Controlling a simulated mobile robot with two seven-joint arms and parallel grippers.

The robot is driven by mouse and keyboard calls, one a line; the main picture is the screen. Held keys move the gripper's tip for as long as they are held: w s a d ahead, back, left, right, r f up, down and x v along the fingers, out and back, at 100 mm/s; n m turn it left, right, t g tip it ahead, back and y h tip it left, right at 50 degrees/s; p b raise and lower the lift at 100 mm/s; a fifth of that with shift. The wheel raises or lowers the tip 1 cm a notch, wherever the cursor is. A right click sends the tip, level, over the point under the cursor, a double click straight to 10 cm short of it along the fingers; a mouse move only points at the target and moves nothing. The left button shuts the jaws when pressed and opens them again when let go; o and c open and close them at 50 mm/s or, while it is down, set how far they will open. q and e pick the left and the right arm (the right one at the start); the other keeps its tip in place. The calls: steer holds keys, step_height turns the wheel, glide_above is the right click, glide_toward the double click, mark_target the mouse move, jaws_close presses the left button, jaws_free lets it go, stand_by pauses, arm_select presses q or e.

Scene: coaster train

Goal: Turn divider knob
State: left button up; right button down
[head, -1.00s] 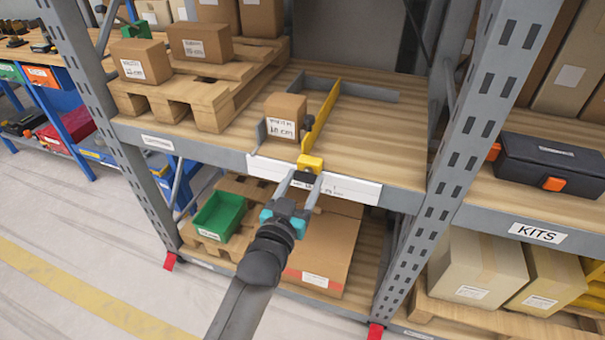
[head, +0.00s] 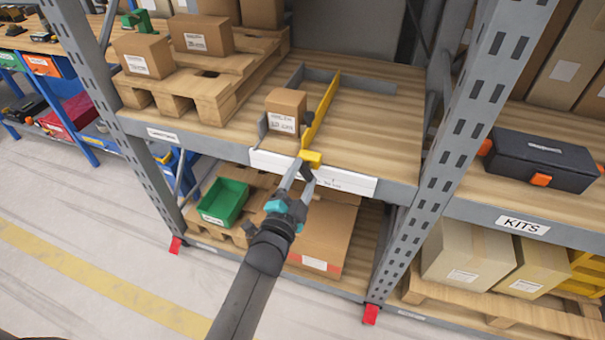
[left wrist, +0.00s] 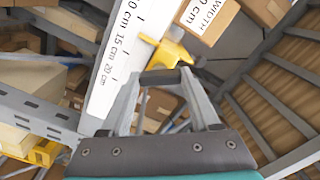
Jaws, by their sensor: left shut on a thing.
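The yellow divider (head: 321,112) stands on the middle shelf, and its yellow front block (head: 311,157) sits at the shelf's front edge above a white scale strip (head: 338,179). A dark knob (head: 306,172) is just below the block, partly hidden by my fingers. My left gripper (head: 304,174) is shut on this knob, with its fingers tilted. In the left wrist view, the fingertips (left wrist: 166,80) close around a dark piece beside the yellow block (left wrist: 168,50); the scale (left wrist: 122,50) shows 10, 15 and 20 cm marks. My right gripper is not in view.
A brown box (head: 285,111) labelled with a width of 10 cm stands just left of the divider. A pallet with boxes (head: 190,90) is farther left. The shelf right of the divider is clear. A grey upright (head: 465,140) stands to the right.

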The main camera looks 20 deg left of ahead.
arm_select(q)
steer(key=m, duration=0.5)
steer(key=shift+m, duration=0.4)
stand_by(0.4)
steer(key=o, duration=1.4)
steer(key=shift+c, duration=0.2)
